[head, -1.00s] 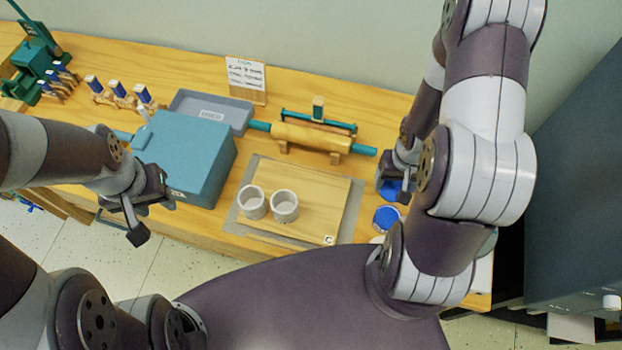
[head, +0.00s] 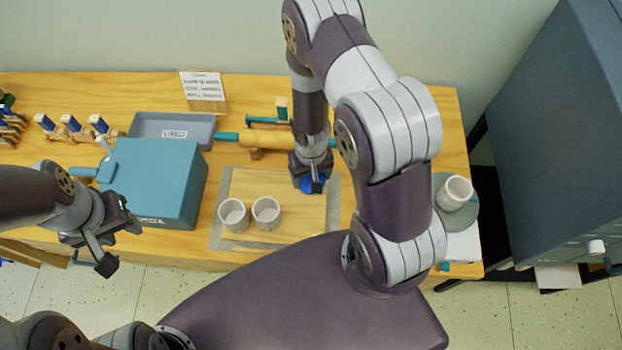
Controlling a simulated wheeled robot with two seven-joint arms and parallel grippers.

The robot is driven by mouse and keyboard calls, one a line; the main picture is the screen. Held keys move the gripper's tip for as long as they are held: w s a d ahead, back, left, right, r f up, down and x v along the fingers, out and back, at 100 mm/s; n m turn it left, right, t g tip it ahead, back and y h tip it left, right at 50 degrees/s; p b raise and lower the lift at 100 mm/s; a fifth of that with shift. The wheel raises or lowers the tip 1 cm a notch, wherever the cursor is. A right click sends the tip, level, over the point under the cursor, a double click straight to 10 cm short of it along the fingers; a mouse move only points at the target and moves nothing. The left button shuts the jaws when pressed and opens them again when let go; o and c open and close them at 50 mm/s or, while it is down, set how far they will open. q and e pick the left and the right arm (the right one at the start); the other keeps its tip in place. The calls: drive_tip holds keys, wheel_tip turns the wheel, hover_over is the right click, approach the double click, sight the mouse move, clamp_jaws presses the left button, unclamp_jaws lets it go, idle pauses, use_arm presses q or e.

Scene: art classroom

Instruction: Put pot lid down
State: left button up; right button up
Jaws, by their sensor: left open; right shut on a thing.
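A blue round lid (head: 308,187) shows below my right gripper (head: 312,180), which is shut on it. The fingers and wrist cover part of the lid. It appears over the right part of the wooden board (head: 288,227); I cannot tell whether it touches the board or is held above it. Two pale cups, one on the left (head: 233,215) and one on the right (head: 266,212), stand upright on the board, to the left of the lid. My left gripper (head: 118,240) is open and empty, in front of the teal box.
The teal box (head: 158,180) stands left of the board, with a grey tray (head: 172,130) behind it. A rolling pin (head: 265,139) lies behind the board. Another pale cup (head: 455,192) stands on a grey disc at the right. A dark cabinet (head: 565,130) is at the far right.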

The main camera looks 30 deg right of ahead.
wheel_tip(320, 180, down, 3)
drive_tip(key=shift+s+f+b, duration=0.15)
drive_tip(key=shift+f+b, duration=0.05)
drive_tip(key=shift+b, duration=0.15)
drive_tip(key=shift+f, duration=0.25)
drive_tip(key=o, duration=1)
